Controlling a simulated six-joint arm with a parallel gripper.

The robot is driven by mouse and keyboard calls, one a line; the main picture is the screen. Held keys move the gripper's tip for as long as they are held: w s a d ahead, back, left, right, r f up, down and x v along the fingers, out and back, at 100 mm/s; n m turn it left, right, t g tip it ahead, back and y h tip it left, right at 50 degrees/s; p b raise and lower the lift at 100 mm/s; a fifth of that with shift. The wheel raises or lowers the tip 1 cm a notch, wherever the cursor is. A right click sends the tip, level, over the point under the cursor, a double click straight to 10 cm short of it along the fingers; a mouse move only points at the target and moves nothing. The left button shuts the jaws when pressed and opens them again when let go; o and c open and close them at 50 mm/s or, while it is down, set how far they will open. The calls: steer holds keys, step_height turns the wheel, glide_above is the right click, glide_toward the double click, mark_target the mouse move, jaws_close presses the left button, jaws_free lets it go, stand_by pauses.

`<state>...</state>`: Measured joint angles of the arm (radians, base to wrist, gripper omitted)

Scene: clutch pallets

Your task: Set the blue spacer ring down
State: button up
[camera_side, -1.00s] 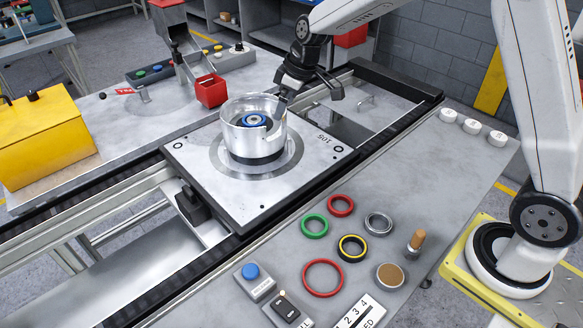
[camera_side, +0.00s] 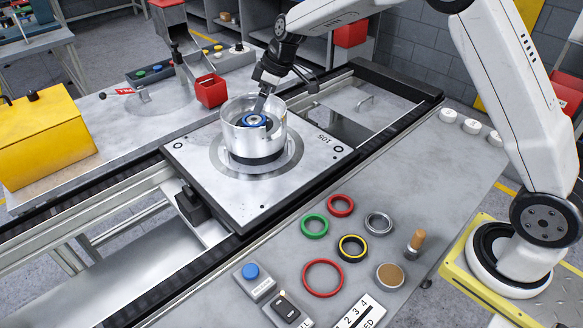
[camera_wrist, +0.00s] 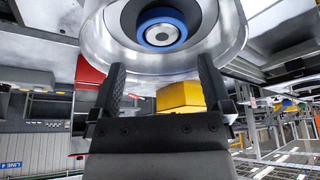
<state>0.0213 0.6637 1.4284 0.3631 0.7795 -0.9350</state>
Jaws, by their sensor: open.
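The blue spacer ring (camera_side: 254,120) lies inside the open silver drum (camera_side: 237,137), around a small metal hub at its middle. The ring also shows at the top of the wrist view (camera_wrist: 149,36), where it encircles the hub face. The drum stands on the square metal pallet (camera_side: 197,194). My gripper (camera_side: 287,95) is at the drum's back right, with one finger over the rim near the ring. In the wrist view, my gripper's two fingers (camera_wrist: 161,66) are spread wide with nothing between them. The ring's seating depth is hard to tell.
On the front bench lie a green ring (camera_side: 314,226), red rings (camera_side: 341,205), a black and yellow ring (camera_side: 352,248) and a grey ring (camera_side: 378,223). A red bin (camera_side: 211,91) stands behind the drum. A yellow box (camera_side: 45,135) is at far left.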

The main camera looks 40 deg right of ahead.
mark_target(253, 119)
steer(key=shift+x, duration=2.65)
steer(key=shift+s+a, duration=0.1)
steer(key=shift+c, duration=0.2)
steer(key=c, duration=1)
steer(key=shift+r, duration=0.2)
steer(key=shift+r, duration=0.55)
steer(key=shift+s+d+r, duration=0.15)
steer(key=shift+s+r, duration=1.8)
steer(key=shift+s, duration=0.4)
steer(key=shift+s+d+r, duration=0.2)
steer(key=shift+s+r, duration=1.7)
steer(key=shift+s, duration=0.4)
steer(key=shift+s+d+r, duration=0.15)
steer(key=shift+s+r, duration=1.8)
steer(key=shift+s, duration=0.4)
